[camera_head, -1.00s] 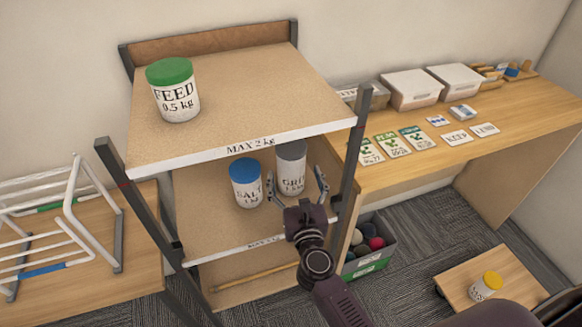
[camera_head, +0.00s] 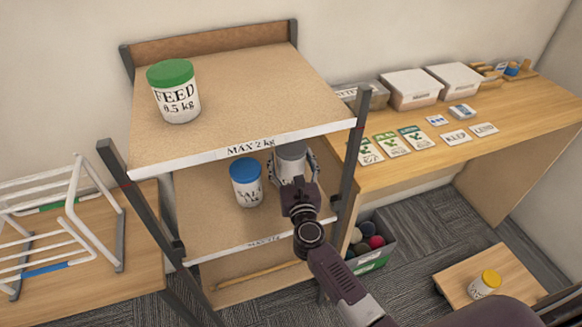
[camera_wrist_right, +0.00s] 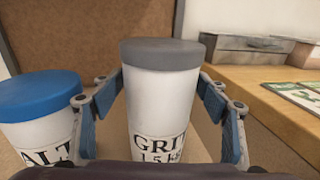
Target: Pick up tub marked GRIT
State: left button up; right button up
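The GRIT tub (camera_head: 291,160), white with a grey lid, stands upright on the middle shelf, partly hidden behind my right gripper (camera_head: 291,172). In the right wrist view the GRIT tub (camera_wrist_right: 162,95) stands between the two fingers of my right gripper (camera_wrist_right: 160,105). The fingers are spread along both sides of it, and I see no clear grip on it. The blue-lidded SALT tub (camera_head: 246,183) stands just left of it; in the right wrist view the SALT tub (camera_wrist_right: 40,120) is close to the left finger. My left gripper is in neither view.
The green-lidded FEED tub (camera_head: 175,92) stands on the top shelf (camera_head: 240,80), which overhangs the middle shelf. Dark shelf posts (camera_head: 350,150) flank the opening. A yellow-lidded tub (camera_head: 485,285) sits on a low table at right. A bin of balls (camera_head: 368,250) stands on the carpet.

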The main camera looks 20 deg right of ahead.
grip_shut()
jog(key=shift+w+r, duration=0.15)
jog(key=shift+r, duration=0.25)
